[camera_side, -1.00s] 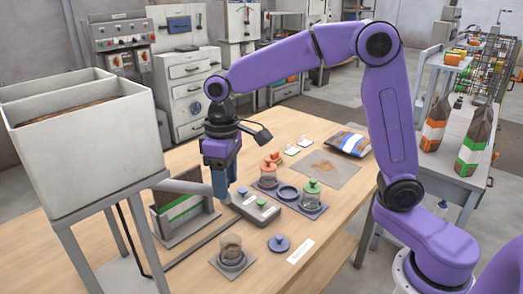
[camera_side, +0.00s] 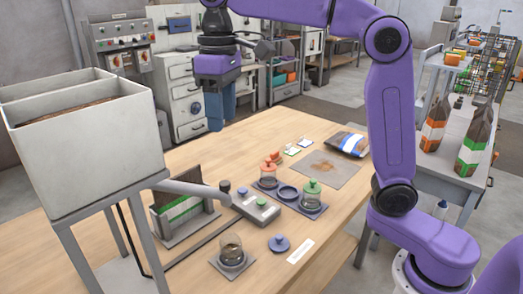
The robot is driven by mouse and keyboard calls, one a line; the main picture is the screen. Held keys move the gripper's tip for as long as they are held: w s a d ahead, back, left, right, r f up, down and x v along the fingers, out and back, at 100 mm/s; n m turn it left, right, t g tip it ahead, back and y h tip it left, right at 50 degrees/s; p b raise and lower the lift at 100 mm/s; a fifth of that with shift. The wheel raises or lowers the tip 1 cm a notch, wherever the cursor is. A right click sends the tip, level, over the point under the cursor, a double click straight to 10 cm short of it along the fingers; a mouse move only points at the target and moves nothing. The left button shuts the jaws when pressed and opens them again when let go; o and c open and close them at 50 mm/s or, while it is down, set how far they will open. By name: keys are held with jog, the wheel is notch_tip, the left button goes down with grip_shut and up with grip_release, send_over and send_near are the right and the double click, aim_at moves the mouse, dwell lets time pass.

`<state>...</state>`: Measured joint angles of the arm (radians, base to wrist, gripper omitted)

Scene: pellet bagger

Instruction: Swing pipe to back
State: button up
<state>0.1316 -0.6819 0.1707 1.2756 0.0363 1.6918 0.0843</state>
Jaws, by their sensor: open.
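The grey pipe (camera_side: 190,188) comes out of the lower right of the white hopper (camera_side: 95,140) and points right, over the front of the bag holder (camera_side: 185,230). A dark knob (camera_side: 225,187) stands at its outer end. My gripper (camera_side: 219,119) is open and empty, pointing down. It is raised well above the table, clear of the pipe and knob. The two blue fingers overlap partly from this side, so the gap between them is hard to see.
A jar with dark contents (camera_side: 231,248) stands in front of the pipe, with a blue lid (camera_side: 279,243) to its right. A grey button box (camera_side: 255,208) and a jar tray (camera_side: 310,210) are right of the knob. A filled bag (camera_side: 348,143) lies at the back.

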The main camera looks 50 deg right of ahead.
jog(key=s+d+f+n, duration=0.1)
jog(key=s+f+n, duration=0.1)
jog(key=s+f, duration=0.4)
jog(key=shift+s+d+n, duration=0.2)
jog(key=shift+s+n, duration=0.2)
jog(key=shift+s, duration=1)
